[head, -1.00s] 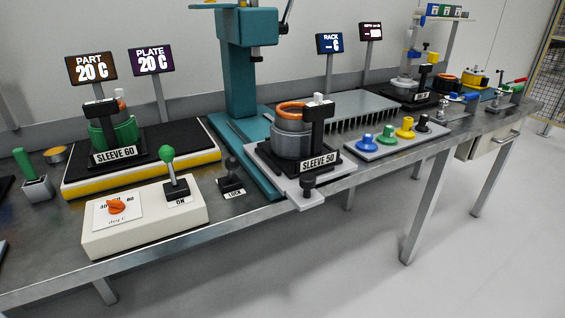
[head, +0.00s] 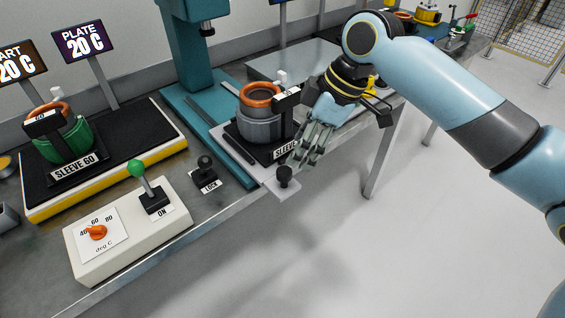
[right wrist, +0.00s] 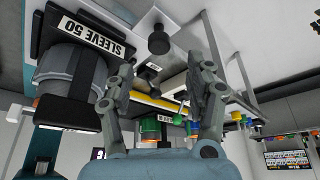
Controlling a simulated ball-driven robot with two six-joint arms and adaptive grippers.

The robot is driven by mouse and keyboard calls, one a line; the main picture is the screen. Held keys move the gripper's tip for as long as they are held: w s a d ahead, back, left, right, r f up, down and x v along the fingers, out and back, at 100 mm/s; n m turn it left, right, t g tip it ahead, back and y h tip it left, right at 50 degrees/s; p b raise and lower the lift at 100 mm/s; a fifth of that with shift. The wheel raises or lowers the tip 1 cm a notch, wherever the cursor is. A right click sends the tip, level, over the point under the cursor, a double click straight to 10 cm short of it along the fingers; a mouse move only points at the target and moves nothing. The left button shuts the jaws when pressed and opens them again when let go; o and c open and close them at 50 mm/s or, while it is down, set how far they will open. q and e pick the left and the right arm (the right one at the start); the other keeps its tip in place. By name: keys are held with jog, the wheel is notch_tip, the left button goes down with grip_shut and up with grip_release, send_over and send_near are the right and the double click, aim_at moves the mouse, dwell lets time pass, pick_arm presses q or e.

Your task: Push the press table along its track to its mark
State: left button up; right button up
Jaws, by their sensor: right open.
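The press table (head: 258,168) is a light grey plate on the teal base (head: 180,98) of the press. It carries the SLEEVE 50 fixture with a grey housing (head: 258,124) and an orange ring (head: 261,93). A black knob (head: 284,177) stands on the plate's front tab; it also shows in the right wrist view (right wrist: 158,40). My right gripper (head: 305,157) is open and empty, just right of the knob, beside the fixture. In the right wrist view its fingers (right wrist: 158,68) are spread, with the knob beyond their tips. I cannot make out the mark. My left gripper is not in view.
A black LOCK lever (head: 205,165) stands left of the table. A white control box (head: 125,232) with a green-knobbed lever and the SLEEVE 60 hot plate (head: 110,148) are further left. The press column (head: 187,50) rises behind. Open floor lies in front of the bench.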

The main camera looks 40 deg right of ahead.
aim_at(286, 171)
jog(key=x, duration=0.8)
jog(key=shift+d, duration=0.1)
grip_shut()
